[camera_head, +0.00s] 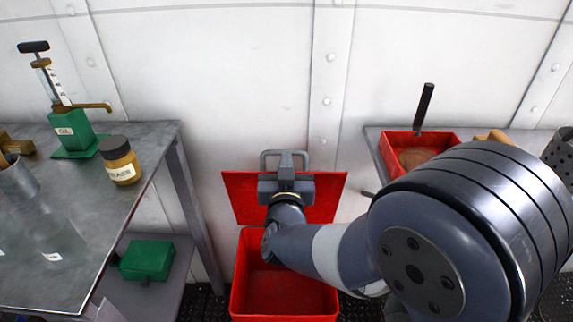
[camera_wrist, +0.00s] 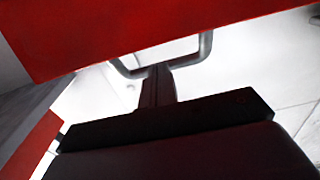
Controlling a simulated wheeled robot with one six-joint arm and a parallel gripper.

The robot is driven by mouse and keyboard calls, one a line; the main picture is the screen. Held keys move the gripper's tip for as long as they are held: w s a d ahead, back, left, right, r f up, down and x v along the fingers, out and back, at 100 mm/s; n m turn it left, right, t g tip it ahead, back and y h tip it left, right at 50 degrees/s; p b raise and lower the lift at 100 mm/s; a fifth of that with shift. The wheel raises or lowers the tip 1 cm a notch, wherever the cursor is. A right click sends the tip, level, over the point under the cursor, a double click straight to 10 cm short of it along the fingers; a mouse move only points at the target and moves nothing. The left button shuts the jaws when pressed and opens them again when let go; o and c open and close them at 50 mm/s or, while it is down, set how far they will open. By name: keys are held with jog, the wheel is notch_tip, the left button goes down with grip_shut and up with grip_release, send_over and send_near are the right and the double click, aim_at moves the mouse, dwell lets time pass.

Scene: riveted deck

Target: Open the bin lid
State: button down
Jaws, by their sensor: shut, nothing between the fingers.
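The red bin (camera_head: 285,296) stands on the floor between two tables, and its inside shows. Its red lid (camera_head: 328,190) is raised, standing close to upright behind the opening. The grey loop handle (camera_head: 264,160) is at the lid's upper edge. My gripper (camera_head: 286,157) is shut and empty, with its tips at the handle in the picture; I cannot tell if they touch. In the wrist view the fingers (camera_wrist: 157,85) reach toward the handle (camera_wrist: 204,48), below the red lid (camera_wrist: 150,25). My arm hides part of the lid and bin.
The left table (camera_head: 85,225) holds a green oil pump (camera_head: 72,132) and a labelled jar (camera_head: 119,160). A green box (camera_head: 147,260) sits on its lower shelf. A red tray (camera_head: 447,143) is on the right table. A white riveted wall (camera_head: 220,70) closes the back.

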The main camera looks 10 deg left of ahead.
jog(key=w+p, duration=0.1)
jog(key=w+r+p, duration=0.1)
jog(key=w+g+p, duration=0.1)
jog(key=shift+w+a+r, duration=0.2)
jog(key=shift+w+a, duration=0.05)
jog(key=shift+a, duration=0.15)
jog(key=shift+w+a+f+g+h+p, duration=0.15)
jog(key=shift+w+g+p, duration=0.1)
jog(key=shift+w+p, duration=0.15)
jog(key=shift+w+a+f+g+h+p, duration=0.15)
jog(key=shift+w+g+p, duration=0.1)
jog(key=shift+w, duration=0.2)
jog(key=shift+d, duration=0.15)
